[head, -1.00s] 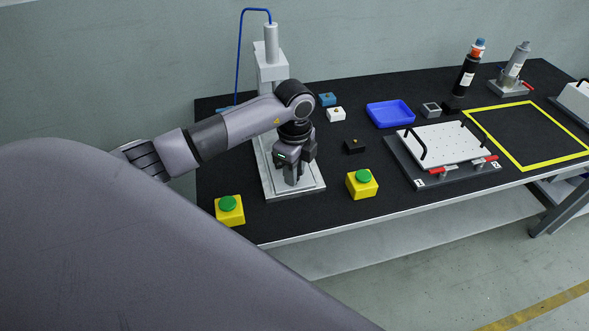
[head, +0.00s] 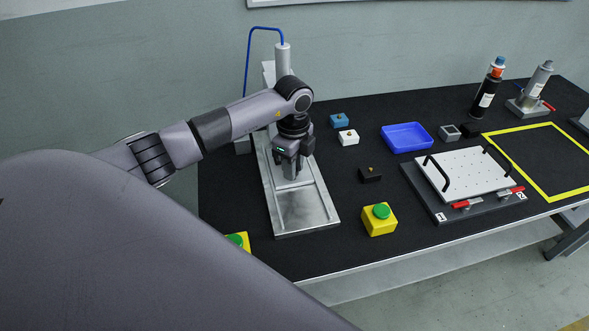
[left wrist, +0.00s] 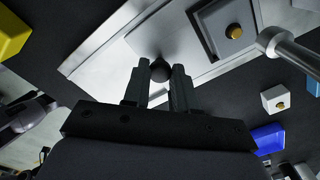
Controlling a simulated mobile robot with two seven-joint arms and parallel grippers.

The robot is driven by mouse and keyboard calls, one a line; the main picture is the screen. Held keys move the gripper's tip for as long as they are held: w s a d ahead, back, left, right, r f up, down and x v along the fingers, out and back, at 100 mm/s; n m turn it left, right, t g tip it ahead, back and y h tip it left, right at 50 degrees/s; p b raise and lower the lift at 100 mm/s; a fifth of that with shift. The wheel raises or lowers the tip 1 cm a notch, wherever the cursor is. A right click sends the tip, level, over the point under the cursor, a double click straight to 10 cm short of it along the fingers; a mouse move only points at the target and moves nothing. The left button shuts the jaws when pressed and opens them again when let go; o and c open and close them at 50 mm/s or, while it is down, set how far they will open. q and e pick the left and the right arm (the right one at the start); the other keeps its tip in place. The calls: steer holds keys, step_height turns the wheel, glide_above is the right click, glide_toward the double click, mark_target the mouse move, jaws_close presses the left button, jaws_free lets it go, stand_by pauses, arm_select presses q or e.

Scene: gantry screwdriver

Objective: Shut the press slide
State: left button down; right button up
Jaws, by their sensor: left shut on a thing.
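The press (head: 283,60) stands at the left of the bench, with a long metal base (head: 306,212) running toward the front edge. Its slide (left wrist: 178,42) shows in the left wrist view as a bright plate carrying a grey block with a brass button (left wrist: 234,32). A dark round knob (left wrist: 160,74) is at the slide's near end. My left gripper (head: 290,174) points down over the base and is shut on the knob, one finger on each side. My arm and gripper hide much of the slide in the head view. My right gripper is out of view.
A green-topped yellow button box (head: 379,219) stands right of the base; another (head: 238,240) is partly hidden at left. Small blocks (head: 348,137), a blue tray (head: 407,137) and a white perforated plate (head: 466,176) lie further right. The front of the base is clear.

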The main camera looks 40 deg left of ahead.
arm_select(q)
steer(key=shift+w+a, duration=0.35)
steer(key=shift+w+a+r, duration=0.1)
steer(key=shift+a+r, duration=0.05)
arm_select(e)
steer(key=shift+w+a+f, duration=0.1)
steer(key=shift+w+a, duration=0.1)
arm_select(q)
steer(key=c, duration=0.9)
jaws_free()
